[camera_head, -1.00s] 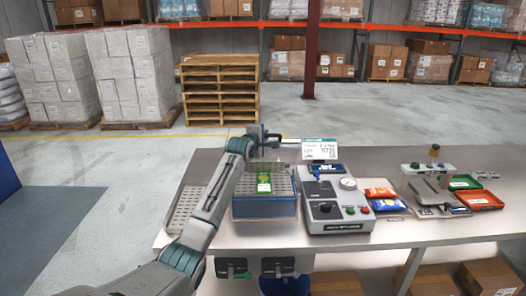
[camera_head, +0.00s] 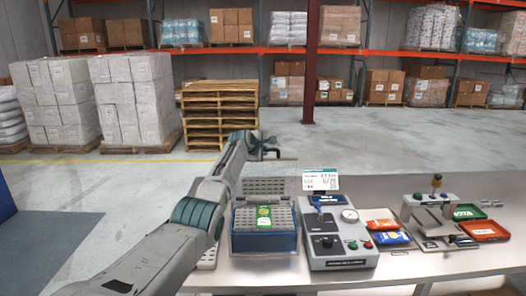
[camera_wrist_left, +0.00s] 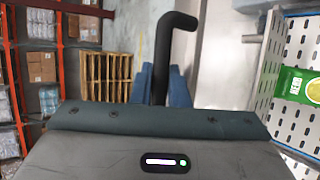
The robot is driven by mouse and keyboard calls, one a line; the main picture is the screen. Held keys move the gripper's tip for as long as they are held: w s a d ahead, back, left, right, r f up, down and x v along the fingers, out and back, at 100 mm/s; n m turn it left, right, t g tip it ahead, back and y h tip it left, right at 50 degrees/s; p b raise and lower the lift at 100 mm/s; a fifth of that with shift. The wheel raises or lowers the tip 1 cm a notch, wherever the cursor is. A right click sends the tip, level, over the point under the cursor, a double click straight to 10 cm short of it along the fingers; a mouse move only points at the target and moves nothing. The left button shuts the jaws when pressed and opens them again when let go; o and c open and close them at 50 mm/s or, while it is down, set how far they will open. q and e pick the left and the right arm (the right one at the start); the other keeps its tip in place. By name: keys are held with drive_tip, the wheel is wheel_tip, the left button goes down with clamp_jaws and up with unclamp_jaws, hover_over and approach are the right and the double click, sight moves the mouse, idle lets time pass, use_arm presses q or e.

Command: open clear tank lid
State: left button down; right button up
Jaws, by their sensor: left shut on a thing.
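The blue tank (camera_head: 265,242) stands on the bench, with a perforated insert and a green packet (camera_head: 264,217) inside its top. Its lid is see-through, and I cannot tell its exact angle. My left gripper (camera_head: 268,152) is above and behind the tank's far side, beside a thin dark bar. In the left wrist view, the blue fingers (camera_wrist_left: 163,85) are shut around a black bent bar (camera_wrist_left: 178,22), which looks like the lid's handle. The green packet also shows at the right of the wrist view (camera_wrist_left: 300,86). My right gripper is not in view.
A display (camera_head: 320,179) stands behind the box. Wooden pallets (camera_head: 220,115) are stacked beyond.

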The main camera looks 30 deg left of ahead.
use_arm(q)
drive_tip(key=shift+w+a, duration=0.15)
drive_tip(key=shift+w, duration=0.15)
idle(0.4)
drive_tip(key=c, duration=1.4)
unclamp_jaws()
drive_tip(key=shift+s, duration=0.15)
